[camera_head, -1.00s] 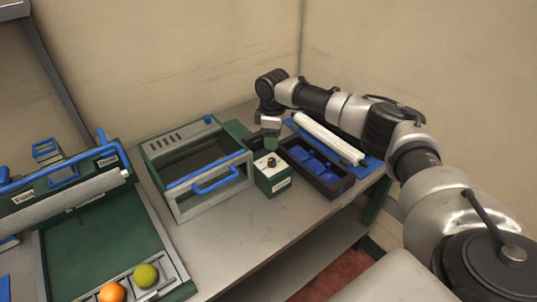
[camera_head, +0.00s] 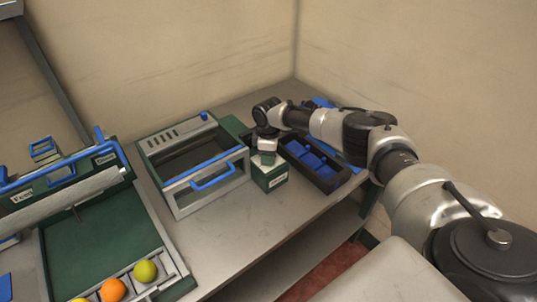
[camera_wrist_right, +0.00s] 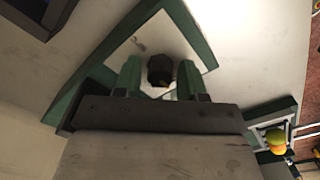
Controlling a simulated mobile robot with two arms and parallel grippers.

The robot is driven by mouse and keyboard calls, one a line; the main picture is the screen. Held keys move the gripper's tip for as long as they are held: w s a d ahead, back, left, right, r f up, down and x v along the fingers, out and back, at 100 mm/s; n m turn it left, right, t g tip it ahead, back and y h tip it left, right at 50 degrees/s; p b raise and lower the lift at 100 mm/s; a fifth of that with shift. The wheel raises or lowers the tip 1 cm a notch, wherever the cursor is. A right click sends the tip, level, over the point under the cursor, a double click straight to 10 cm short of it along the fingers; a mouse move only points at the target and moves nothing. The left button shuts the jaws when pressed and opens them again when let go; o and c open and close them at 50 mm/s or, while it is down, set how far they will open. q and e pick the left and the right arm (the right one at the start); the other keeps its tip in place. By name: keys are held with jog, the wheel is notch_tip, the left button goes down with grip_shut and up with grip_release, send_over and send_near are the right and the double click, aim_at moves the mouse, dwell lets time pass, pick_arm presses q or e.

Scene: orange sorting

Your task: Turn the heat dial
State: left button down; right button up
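The heat dial is a dark knob (camera_wrist_right: 160,70) on the pale top of a small green box (camera_head: 271,181) with a white label on its front. In the head view my right gripper (camera_head: 265,153) is directly above this box and hides the knob. In the right wrist view its two green fingers stand on either side of the knob, with a narrow gap at each side. The gripper is open and no contact shows. My left gripper is not in view.
Left of the dial box stands a green and grey oven-like unit with a blue handle (camera_head: 213,178). A dark tray with blue compartments (camera_head: 318,166) is at right. Farther left, oranges (camera_head: 113,290) and a green-yellow fruit (camera_head: 145,271) lie in a rack.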

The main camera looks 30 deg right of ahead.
jog(key=c, duration=0.6)
